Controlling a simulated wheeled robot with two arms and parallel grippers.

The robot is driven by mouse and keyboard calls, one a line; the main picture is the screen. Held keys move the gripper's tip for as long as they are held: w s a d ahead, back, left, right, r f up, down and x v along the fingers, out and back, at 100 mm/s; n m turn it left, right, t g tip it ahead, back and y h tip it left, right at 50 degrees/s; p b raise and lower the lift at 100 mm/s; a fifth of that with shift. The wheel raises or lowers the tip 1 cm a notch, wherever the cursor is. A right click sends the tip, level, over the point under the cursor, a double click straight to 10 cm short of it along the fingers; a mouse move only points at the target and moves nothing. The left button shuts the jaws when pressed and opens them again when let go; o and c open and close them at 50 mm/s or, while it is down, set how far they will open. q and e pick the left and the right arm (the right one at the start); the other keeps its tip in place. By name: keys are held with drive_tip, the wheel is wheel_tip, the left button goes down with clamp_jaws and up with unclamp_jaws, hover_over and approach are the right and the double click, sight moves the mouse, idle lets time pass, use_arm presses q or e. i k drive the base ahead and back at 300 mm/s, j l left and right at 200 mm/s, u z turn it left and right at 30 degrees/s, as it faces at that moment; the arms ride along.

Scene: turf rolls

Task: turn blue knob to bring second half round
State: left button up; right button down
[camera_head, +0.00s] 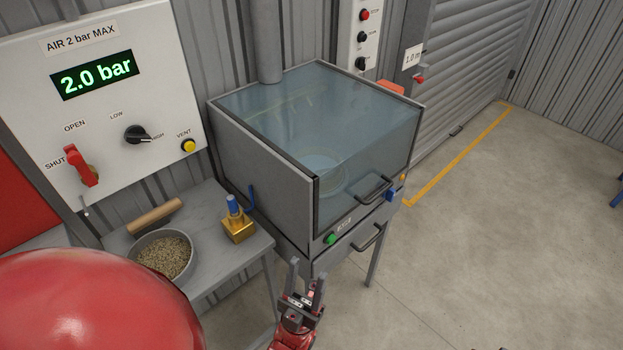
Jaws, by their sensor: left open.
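A blue knob (391,196) sits at the right end of the front panel of a grey box cabinet (262,170) with a clear top and front. A green button (330,239) is at the left end of the same panel. My left gripper (306,272) is open and empty, pointing up below the cabinet's front left corner. It is apart from the blue knob, to its lower left. Inside the cabinet a round pale shape shows dimly through the clear cover. My right gripper is not in view.
Two dark handles (374,190) stick out from the cabinet's front. A side table (205,206) on the left holds a bowl of grain (164,255), a wooden roller and a brass block with a blue top (238,227).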

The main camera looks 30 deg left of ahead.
sight(389, 196)
drive_tip(key=i+l, duration=0.15)
drive_tip(key=i, duration=0.3)
drive_tip(key=i+l, duration=0.2)
drive_tip(key=i, duration=0.2)
